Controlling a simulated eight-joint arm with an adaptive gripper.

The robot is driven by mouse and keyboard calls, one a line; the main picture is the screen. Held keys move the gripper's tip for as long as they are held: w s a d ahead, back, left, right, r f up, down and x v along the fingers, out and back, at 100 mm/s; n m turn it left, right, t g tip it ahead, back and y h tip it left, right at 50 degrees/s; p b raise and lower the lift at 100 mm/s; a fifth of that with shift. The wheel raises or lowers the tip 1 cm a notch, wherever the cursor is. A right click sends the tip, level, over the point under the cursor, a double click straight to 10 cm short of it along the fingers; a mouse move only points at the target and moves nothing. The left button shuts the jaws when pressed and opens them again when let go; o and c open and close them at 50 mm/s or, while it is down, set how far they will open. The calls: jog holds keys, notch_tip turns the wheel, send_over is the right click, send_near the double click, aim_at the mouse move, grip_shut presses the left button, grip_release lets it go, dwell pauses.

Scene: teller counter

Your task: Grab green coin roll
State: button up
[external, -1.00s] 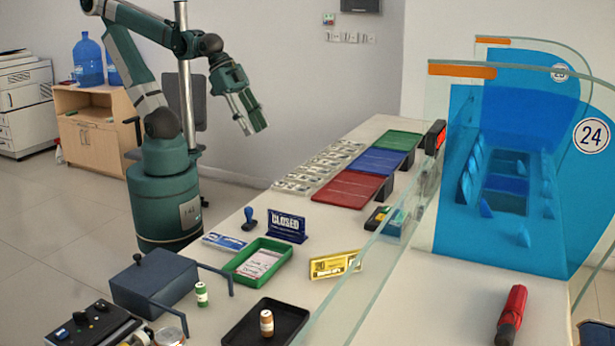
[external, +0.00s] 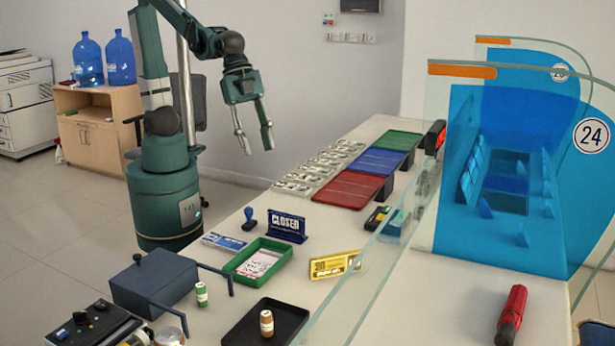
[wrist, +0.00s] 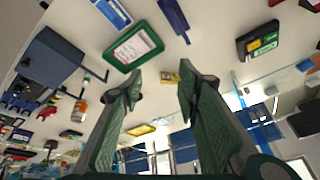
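The green coin roll (external: 201,294) stands upright on the counter, in front of the dark blue-grey box. It is a small cylinder with a pale label band. My gripper (external: 254,143) is open and empty, raised in the air above the far part of the counter, well behind and above the roll. Its two spread fingers also show in the wrist view (wrist: 158,95).
The blue-grey box (external: 155,284) with bent arms stands beside the roll. A brown coin roll (external: 266,323) stands in a black tray (external: 238,334). A glass panel (external: 372,280) borders the right.

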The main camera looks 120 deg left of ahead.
jog(key=w+d+f+m+g+p, duration=0.1)
jog(key=w+d+f+m, duration=0.2)
jog(key=d, duration=0.5)
jog(key=w+d+f+m+g, duration=0.1)
jog(key=w+d+f+m, duration=0.15)
jog(key=d, duration=0.55)
jog(key=m+g+p, duration=0.1)
jog(key=m+g, duration=0.1)
jog(key=m, duration=0.3)
send_over(201, 284)
jog(key=a, duration=0.1)
notch_tip(201, 284, down, 14)
jog(key=shift+a+r, duration=0.15)
jog(key=shift+r, duration=0.05)
jog(key=shift+s+d+f, duration=0.1)
jog(key=shift+d+f, duration=0.2)
jog(key=shift+d+f, duration=0.15)
jog(key=shift+f, duration=1.15)
jog(key=shift+f, duration=0.1)
jog(key=shift+d+f+b, duration=0.2)
jog(key=shift+f+b, duration=0.15)
jog(key=shift+f, duration=0.9)
jog(key=shift+d+f+b, duration=0.2)
jog(key=shift+f+b, duration=0.1)
jog(key=shift+f, duration=0.9)
